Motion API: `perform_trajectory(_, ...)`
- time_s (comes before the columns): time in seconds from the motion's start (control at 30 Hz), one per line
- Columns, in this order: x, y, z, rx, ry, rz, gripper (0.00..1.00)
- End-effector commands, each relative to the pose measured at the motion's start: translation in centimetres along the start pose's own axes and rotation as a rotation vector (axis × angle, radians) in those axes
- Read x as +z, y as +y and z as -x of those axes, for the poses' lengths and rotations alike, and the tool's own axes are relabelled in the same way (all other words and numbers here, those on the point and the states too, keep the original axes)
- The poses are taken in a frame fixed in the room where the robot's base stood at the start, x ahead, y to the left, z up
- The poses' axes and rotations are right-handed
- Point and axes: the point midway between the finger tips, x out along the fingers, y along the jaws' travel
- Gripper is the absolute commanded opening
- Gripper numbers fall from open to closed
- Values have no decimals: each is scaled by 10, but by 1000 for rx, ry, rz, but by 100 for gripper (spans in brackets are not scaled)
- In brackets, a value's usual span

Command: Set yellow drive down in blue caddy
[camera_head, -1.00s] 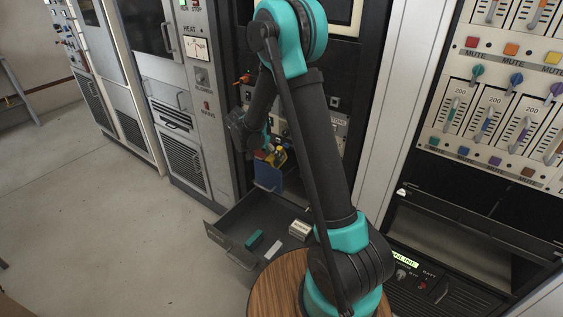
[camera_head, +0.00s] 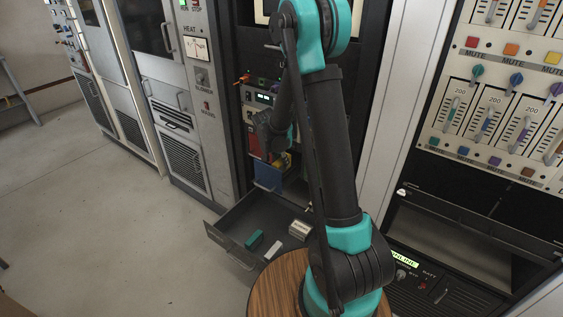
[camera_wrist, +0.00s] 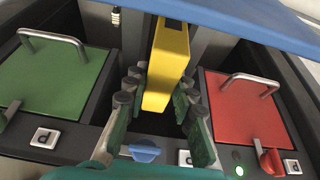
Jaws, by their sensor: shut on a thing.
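The yellow drive (camera_wrist: 167,62) is gripped between the fingers of my gripper (camera_wrist: 161,82) in the wrist view. Its near end is over a dark opening between a green lidded bay and a red lidded bay. A raised blue panel (camera_wrist: 230,18) crosses the top of that view; a blue latch (camera_wrist: 144,153) is at the near edge of the opening. My arm partly hides the gripper there. I cannot tell whether the drive touches the opening's floor.
The green lid (camera_wrist: 55,75) and red lid (camera_wrist: 243,110) have metal handles close on either side of the gripper. A red latch (camera_wrist: 271,161) sits near the right. An open drawer (camera_head: 228,240) below holds a teal block (camera_head: 254,240) and pale blocks. Racks surround the arm.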

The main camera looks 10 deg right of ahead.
Motion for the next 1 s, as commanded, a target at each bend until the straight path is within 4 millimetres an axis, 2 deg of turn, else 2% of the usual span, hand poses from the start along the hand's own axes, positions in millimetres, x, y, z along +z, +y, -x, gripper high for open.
perform_trajectory(0.77, 4, 0, -11, 1, 1, 0, 0)
perform_trajectory(0.8, 5, 0, -11, 1, 1, 0, 30)
perform_trajectory(0.93, 5, 0, -11, 1, 1, 0, 46)
perform_trajectory(1.0, 5, 0, -11, 1, 1, 0, 46)
